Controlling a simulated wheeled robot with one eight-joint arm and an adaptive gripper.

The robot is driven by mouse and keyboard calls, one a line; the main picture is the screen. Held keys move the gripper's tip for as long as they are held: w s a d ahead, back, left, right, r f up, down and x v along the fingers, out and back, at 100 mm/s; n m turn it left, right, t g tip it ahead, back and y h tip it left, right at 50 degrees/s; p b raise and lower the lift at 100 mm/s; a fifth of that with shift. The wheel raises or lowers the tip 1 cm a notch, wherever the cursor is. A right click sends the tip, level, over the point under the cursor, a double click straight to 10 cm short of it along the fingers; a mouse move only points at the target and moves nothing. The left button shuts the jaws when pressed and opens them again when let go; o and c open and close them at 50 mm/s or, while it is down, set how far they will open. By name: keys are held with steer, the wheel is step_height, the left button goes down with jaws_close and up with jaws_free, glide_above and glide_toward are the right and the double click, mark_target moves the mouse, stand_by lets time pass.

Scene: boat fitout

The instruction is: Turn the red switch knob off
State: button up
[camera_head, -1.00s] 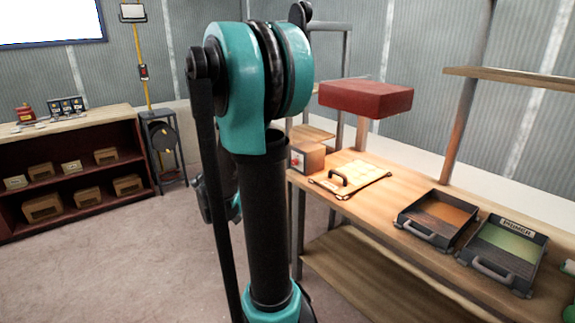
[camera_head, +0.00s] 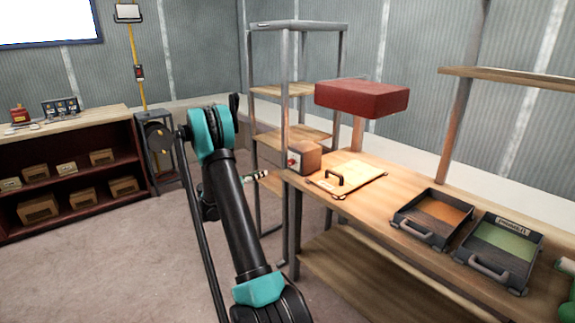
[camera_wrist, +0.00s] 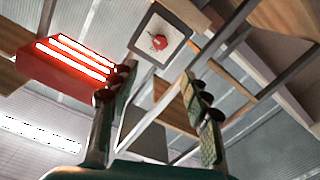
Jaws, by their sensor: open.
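The red switch knob (camera_wrist: 159,42) shows in the wrist view on a pale square plate with a dark frame, at the top middle. In the head view the red knob (camera_head: 292,162) is small on the left face of a brown box (camera_head: 310,156) at the bench's left end. My gripper (camera_wrist: 156,78) is open and empty, its fingers spread below the knob in the wrist picture and apart from it. In the head view my gripper (camera_head: 260,175) is just left of the box. The knob's exact angle is too small to read.
A red heater (camera_head: 362,98) with glowing bars (camera_wrist: 75,58) hangs above the bench (camera_head: 400,252). A board with a black handle (camera_head: 348,183) and two trays (camera_head: 432,218) lie on the bench. A metal shelf frame (camera_head: 290,24) stands behind my arm. Floor at left is clear.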

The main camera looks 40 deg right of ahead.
mark_target(289, 163)
steer(key=d, duration=0.5)
steer(key=w+d, duration=0.1)
steer(key=d, duration=0.5)
steer(key=w+d, duration=0.1)
steer(key=d, duration=0.5)
steer(key=shift+w+d, duration=0.15)
steer(key=shift+d, duration=0.1)
jaws_close()
